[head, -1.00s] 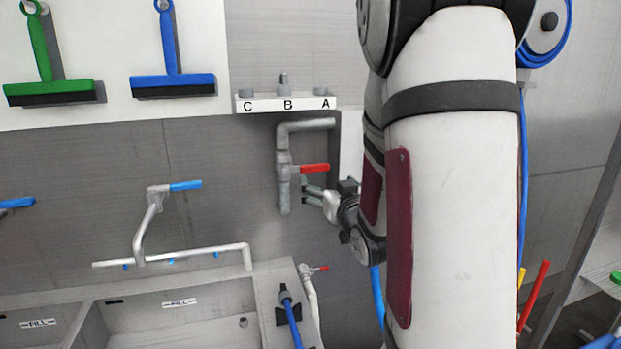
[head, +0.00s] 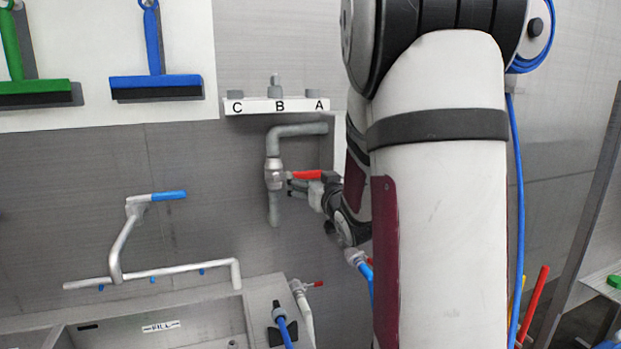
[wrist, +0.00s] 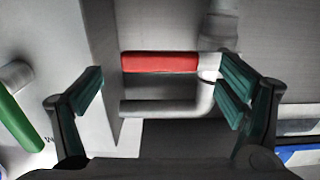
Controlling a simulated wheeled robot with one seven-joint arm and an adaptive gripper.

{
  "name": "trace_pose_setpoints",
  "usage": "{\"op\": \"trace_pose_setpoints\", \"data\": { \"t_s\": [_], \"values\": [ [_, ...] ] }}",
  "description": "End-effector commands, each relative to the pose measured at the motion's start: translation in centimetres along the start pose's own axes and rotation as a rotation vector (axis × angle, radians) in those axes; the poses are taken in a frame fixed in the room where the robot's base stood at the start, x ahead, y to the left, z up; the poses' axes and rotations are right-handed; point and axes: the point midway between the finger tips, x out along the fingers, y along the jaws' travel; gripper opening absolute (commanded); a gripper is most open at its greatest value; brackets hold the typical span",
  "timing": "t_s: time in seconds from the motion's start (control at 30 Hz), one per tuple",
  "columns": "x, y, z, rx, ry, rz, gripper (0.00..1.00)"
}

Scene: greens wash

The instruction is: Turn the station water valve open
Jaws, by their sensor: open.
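The water valve (head: 273,181) sits on a grey wall pipe below the C, B, A rack. Its red lever (head: 306,175) points right, level and crosswise to the vertical pipe. My gripper (head: 299,187) is open beside the lever, with its fingers close to the underside and right end of it. In the wrist view the red lever (wrist: 158,62) lies across the gap between the two spread dark green finger pads, and my gripper (wrist: 164,85) holds nothing. Whether a finger touches the lever cannot be told. My arm hides the wall to the right.
A labelled rack (head: 275,105) juts out just above the valve. A sink (head: 150,325) with a spray rail (head: 170,271) and a blue-handled tap (head: 165,196) lies to the lower left. Squeegees hang at upper left.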

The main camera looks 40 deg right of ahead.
Motion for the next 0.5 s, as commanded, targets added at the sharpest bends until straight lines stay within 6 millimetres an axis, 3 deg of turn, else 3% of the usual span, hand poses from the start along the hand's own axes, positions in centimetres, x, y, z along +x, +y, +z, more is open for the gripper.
{"op": "trace_pose_setpoints", "data": {
  "t_s": [0.2, 0.5],
  "values": [
    [1.7, 0.0, 0.1, 0.000, -0.001, 0.000, 0.88],
    [1.9, 0.0, 0.0, 0.000, -0.001, 0.000, 0.88]
  ]
}}
